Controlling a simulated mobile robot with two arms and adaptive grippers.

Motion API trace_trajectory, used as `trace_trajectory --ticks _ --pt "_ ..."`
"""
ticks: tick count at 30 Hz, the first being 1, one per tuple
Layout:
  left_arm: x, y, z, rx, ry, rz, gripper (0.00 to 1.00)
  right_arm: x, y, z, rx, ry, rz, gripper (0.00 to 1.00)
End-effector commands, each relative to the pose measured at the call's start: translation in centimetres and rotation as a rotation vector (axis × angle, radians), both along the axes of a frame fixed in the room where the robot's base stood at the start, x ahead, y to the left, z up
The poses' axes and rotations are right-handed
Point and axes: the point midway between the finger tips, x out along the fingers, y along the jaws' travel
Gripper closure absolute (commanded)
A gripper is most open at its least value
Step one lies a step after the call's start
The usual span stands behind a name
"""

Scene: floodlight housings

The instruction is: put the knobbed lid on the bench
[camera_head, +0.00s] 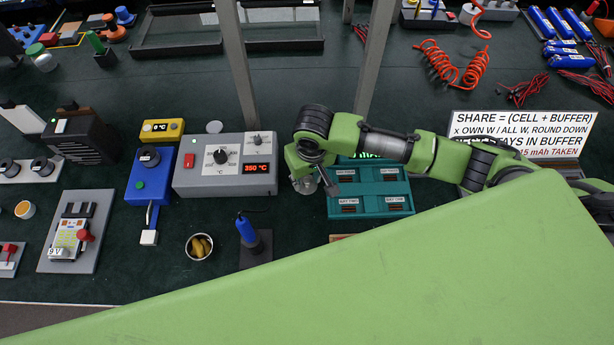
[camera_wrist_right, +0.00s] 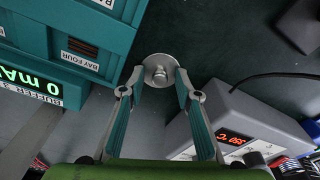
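The knobbed lid (camera_wrist_right: 158,72) is a small pale grey metal disc with a round knob in its middle. In the right wrist view it appears between and just beyond the fingertips of my right gripper (camera_wrist_right: 159,82), against the dark green bench (camera_wrist_right: 215,35). The fingers stand apart, about as wide as the disc and clear of the knob. The lid appears to lie on the bench; any gap under it cannot be judged. In the head view my right gripper (camera_head: 314,184) points down between the grey heater box and the teal bay box. My left gripper is not in view.
The grey heater box (camera_head: 183,181) reading 350 °C is left of the gripper; the teal bay box (camera_head: 370,206) is close on its right. An open pot (camera_head: 190,250) with yellow pieces and a blue-handled tool (camera_head: 246,229) stand nearer. A green part of mine hides the front right.

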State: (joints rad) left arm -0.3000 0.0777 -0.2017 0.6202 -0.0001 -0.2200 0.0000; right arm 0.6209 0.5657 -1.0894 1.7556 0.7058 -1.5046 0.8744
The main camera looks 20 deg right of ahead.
Motion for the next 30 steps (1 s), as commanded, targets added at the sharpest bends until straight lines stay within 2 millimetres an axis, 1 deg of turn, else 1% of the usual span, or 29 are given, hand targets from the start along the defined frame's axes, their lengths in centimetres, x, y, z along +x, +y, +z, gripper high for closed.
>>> trace_trajectory --ticks 7,11,14,21,24,27,30 --pt "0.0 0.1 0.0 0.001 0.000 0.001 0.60 0.0 0.0 0.1 -0.001 -0.001 0.000 0.70" --pt "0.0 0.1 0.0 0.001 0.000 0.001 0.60 0.0 0.0 1.1 0.001 -0.003 0.000 0.70" --pt "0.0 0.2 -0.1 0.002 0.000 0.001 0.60 -0.1 0.0 2.8 0.003 -0.005 0.000 0.70" --pt "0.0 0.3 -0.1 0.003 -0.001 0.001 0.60 -0.8 0.0 8.0 0.002 -0.005 0.000 0.70" --pt "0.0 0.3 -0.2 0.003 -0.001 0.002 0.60 -1.0 -0.1 9.8 0.001 -0.004 0.001 0.70" --pt "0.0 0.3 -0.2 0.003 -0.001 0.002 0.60 -1.2 -0.1 11.1 0.001 -0.002 -0.001 0.70" --pt "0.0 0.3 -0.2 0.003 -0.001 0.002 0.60 -1.3 -0.1 11.9 0.000 -0.001 -0.001 0.70"
